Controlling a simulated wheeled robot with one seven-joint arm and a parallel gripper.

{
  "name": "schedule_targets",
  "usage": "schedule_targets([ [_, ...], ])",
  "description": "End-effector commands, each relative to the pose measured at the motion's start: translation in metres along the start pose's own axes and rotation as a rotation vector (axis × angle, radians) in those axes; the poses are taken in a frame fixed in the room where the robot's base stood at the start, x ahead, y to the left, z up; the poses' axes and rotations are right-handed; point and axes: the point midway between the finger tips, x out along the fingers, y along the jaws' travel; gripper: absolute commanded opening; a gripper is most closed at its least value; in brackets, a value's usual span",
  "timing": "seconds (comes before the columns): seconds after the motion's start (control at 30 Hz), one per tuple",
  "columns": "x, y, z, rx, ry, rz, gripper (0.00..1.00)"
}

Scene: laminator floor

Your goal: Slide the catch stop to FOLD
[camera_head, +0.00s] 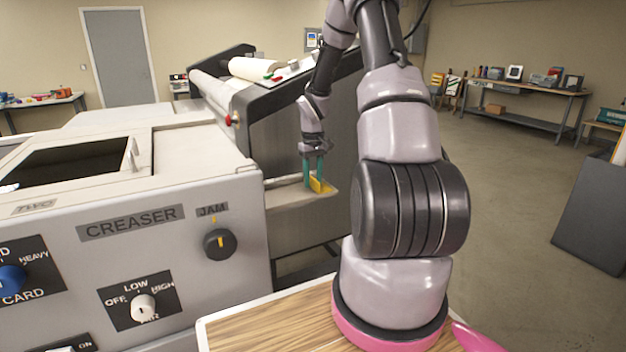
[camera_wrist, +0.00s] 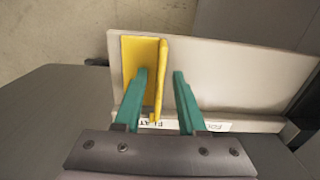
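The catch stop is a yellow plate with an upright fin (camera_wrist: 161,75), sitting on a pale tray (camera_wrist: 235,75). It also shows in the camera_head view (camera_head: 321,185), on the ledge between the creaser and the dark machine. My gripper (camera_wrist: 162,72) has its teal fingers apart, one on each side of the fin, with visible gaps. It also shows in the camera_head view (camera_head: 313,165), pointing down at the stop. The stop stands at the FLAT label (camera_wrist: 147,122), which reads upside down. The FOLD label (camera_wrist: 217,127) is to its right, partly behind the right finger.
The grey creaser (camera_head: 130,235) with its knobs fills the left of the camera_head view. A dark roller machine (camera_head: 270,115) stands behind the ledge. A wooden board (camera_head: 285,320) lies in front. The tray is bare to the right of the stop.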

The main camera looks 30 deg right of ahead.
Motion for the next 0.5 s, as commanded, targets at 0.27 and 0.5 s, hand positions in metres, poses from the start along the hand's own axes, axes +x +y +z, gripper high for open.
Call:
schedule_targets([
  [0.27, 0.0009, 0.0, 0.0001, 0.0, 0.0, 0.0, 0.32],
  [0.5, 0.0008, 0.0001, 0.0001, 0.0, 0.0, 0.0, 0.0],
])
